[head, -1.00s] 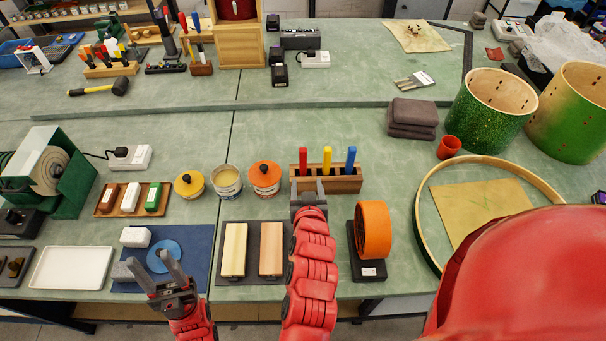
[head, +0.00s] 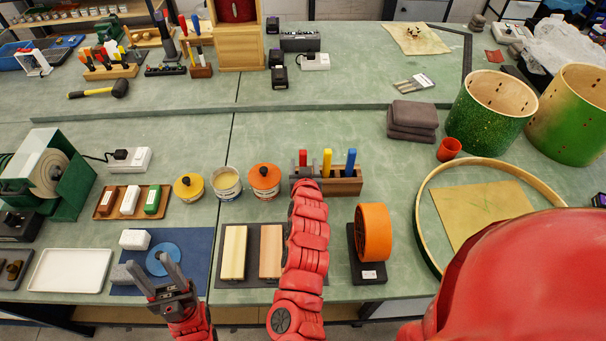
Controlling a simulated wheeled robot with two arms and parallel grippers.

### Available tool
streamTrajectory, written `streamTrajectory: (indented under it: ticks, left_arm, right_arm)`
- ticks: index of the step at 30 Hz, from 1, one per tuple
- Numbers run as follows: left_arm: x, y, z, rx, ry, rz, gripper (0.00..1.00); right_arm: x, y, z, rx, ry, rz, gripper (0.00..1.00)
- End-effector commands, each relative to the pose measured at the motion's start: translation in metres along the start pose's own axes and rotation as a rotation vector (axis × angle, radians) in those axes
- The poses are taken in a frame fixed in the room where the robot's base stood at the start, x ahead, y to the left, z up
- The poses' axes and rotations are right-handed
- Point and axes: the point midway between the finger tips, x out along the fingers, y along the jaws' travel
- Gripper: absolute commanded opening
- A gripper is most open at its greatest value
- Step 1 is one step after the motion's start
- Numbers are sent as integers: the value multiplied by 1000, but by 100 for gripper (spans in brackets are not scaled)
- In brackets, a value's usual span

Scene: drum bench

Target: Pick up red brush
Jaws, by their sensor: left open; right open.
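The red brush (head: 303,157) stands upright in a wooden block holder (head: 346,187), left of a yellow brush (head: 327,162) and a blue brush (head: 350,161). Only the top of its red handle shows. My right gripper (head: 304,173) is at the left end of the holder, right at the red handle, and partly hides it. Its jaws are open; whether they touch the handle I cannot tell. My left gripper (head: 158,276) is open and empty over the blue mat (head: 198,262) at the lower left.
Open and lidded tins, an orange-lidded one (head: 264,181) among them, stand just left of the holder. An orange roll (head: 374,231) on a black stand is to the right of my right arm. Two wooden blocks (head: 234,250) lie left of that arm. The bench behind the holder is clear.

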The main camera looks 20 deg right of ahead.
Motion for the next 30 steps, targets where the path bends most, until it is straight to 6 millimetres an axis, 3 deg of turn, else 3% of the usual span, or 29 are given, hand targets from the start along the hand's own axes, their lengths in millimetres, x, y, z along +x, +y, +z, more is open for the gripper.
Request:
streamTrajectory:
  ticks: [3,9,20,30]
  left_arm:
    - [12,-1,-2,0,0,0,50]
    - [16,-1,-3,0,0,0,50]
    - [16,-1,-3,0,0,0,50]
    - [16,-1,-3,0,0,0,50]
  right_arm:
    - [13,-1,-10,0,1,2,62]
    - [32,-2,-8,0,2,1,62]
    - [37,-2,-6,-1,2,0,61]
    - [37,-2,-7,-1,3,0,3]
